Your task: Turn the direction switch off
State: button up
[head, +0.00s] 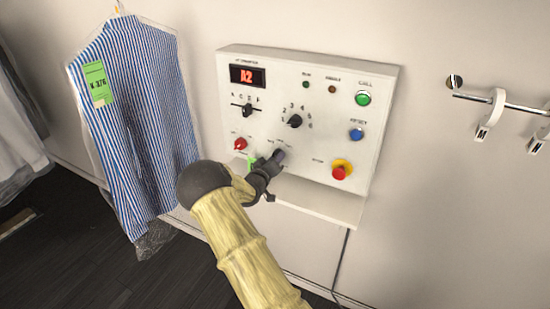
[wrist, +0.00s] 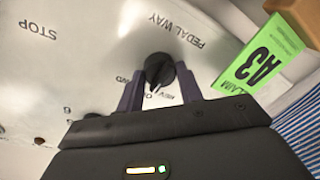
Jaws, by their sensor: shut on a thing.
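The control panel (head: 305,85) is a white box on the wall with a small shelf below. My gripper (head: 270,165) is at its lower middle, over the direction switch (head: 280,154), which it mostly hides in the head view. In the wrist view the switch (wrist: 158,67) is a round black knob with a white pointer line. The two purple fingers of my gripper (wrist: 159,84) are shut on it, one on each side. Small lettering lies by the knob, partly covered by the fingers; FWD and REV seem readable. The pointer's exact setting is hard to tell.
A green A3 ticket (wrist: 262,63) is close beside my gripper. A striped shirt (head: 135,120) hangs left.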

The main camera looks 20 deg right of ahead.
jog(key=shift+a+n, duration=0.1)
jog(key=shift+n, duration=0.3)
jog(key=o, duration=1)
jog(key=f+b+v, duration=0.1)
jog(key=b+v, duration=0.1)
jog(key=v, duration=1.5)
jog(key=shift+a+r+b, duration=0.15)
jog(key=shift+r+b, duration=0.25)
jog(key=shift+r, duration=0.1)
